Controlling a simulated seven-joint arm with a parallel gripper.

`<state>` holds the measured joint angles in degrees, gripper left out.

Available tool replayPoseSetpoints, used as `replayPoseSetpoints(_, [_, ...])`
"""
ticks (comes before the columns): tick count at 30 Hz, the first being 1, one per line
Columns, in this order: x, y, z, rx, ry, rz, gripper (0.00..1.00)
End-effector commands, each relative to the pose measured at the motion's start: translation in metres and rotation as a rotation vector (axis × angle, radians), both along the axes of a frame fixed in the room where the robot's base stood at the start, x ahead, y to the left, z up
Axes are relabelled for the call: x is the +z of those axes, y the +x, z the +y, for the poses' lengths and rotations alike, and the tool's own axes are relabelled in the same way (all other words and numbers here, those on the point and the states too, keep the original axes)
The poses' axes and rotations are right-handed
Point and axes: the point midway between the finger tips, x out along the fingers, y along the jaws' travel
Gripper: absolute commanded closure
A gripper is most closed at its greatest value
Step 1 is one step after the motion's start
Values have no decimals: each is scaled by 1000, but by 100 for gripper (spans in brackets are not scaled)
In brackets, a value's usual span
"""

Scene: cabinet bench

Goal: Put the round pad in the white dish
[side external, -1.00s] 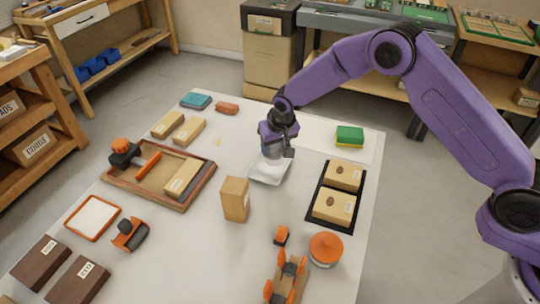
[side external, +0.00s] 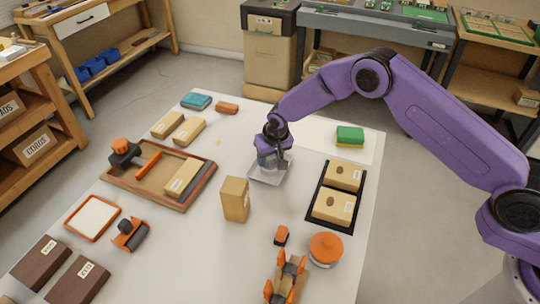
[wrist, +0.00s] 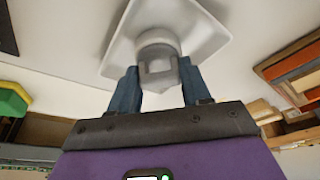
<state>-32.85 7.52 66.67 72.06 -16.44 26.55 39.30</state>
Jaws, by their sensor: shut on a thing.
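The white dish (side external: 284,172) is a shallow square dish near the middle of the bench; it also fills the top of the wrist view (wrist: 205,35). My gripper (side external: 268,163) is low over the dish, its fingers at the dish's far-left part. In the wrist view my gripper (wrist: 160,88) has its two blue fingers on either side of a pale grey, rounded thing (wrist: 158,52), apparently the round pad. It is shut on this thing, which lies within the dish's outline. I cannot tell whether the pad touches the dish floor.
A tan upright box (side external: 235,199) stands in front of the dish. A black tray (side external: 318,217) with two tan boxes is to the right. A wooden tray (side external: 147,198) lies left, a green-and-yellow block (side external: 350,136) behind right, and an orange-topped round thing (side external: 326,249) in front right.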

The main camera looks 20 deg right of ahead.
Motion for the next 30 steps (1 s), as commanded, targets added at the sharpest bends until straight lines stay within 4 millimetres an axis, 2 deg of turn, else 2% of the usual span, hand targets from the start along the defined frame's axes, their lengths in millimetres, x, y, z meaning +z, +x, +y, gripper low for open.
replayPoseSetpoints(1, [0,0,0,0,0,0,43])
replayPoseSetpoints(3, [0,0,0,0,0,0,26])
replayPoseSetpoints(11, [0,0,0,0,0,0,26])
replayPoseSetpoints(16, [9,-1,0,0,1,-1,26])
replayPoseSetpoints(20, [25,-6,0,0,1,-1,26])
replayPoseSetpoints(30, [82,-24,1,1,2,-3,26])
